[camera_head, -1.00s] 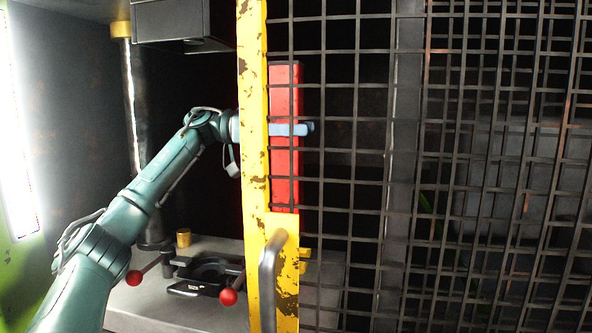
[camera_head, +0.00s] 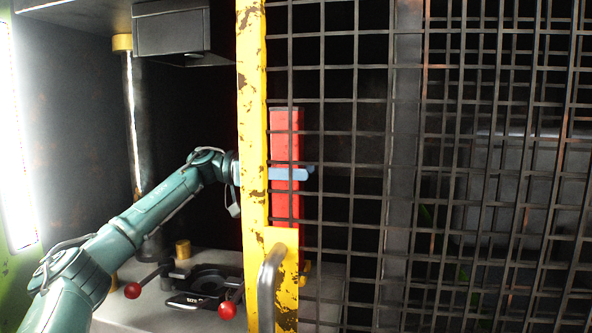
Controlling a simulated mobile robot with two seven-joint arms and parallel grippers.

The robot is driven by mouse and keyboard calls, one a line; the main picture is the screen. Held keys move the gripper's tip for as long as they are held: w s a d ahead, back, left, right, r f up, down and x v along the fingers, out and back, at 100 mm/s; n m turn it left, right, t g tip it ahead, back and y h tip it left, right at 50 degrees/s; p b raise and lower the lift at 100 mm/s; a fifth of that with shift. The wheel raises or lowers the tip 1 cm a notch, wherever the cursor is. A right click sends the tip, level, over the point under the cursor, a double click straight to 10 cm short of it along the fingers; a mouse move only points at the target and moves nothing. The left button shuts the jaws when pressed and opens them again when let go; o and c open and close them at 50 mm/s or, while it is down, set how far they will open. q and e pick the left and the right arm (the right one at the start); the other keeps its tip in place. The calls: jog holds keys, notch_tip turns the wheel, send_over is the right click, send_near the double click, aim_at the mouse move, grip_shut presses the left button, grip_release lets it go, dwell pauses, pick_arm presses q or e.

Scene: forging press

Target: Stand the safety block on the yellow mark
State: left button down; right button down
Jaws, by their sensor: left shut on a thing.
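The red safety block (camera_head: 286,207) stands upright behind the mesh door, partly hidden by its yellow frame. My left gripper (camera_head: 291,174) is shut on it, with a light blue finger across the block's upper part. The block's lower end is near a small yellow piece (camera_head: 304,271) behind the mesh, which may be the yellow mark. The door frame hides much of that spot, and I cannot tell whether the block touches the bed. My right gripper is not in view.
The yellow door frame (camera_head: 252,130) with a grey handle (camera_head: 270,285) and black mesh (camera_head: 400,180) stands in front. A black die (camera_head: 208,281) with red-knobbed levers sits on the grey press bed (camera_head: 140,315). The dark ram (camera_head: 171,30) hangs above.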

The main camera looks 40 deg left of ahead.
pick_arm(q)
jog(key=c, duration=0.7)
grip_release()
jog(key=shift+r, duration=0.1)
jog(key=v, duration=0.7)
jog(key=shift+s+a+r+b, duration=0.15)
jog(key=shift+a+b, duration=0.05)
jog(key=shift+b, duration=0.15)
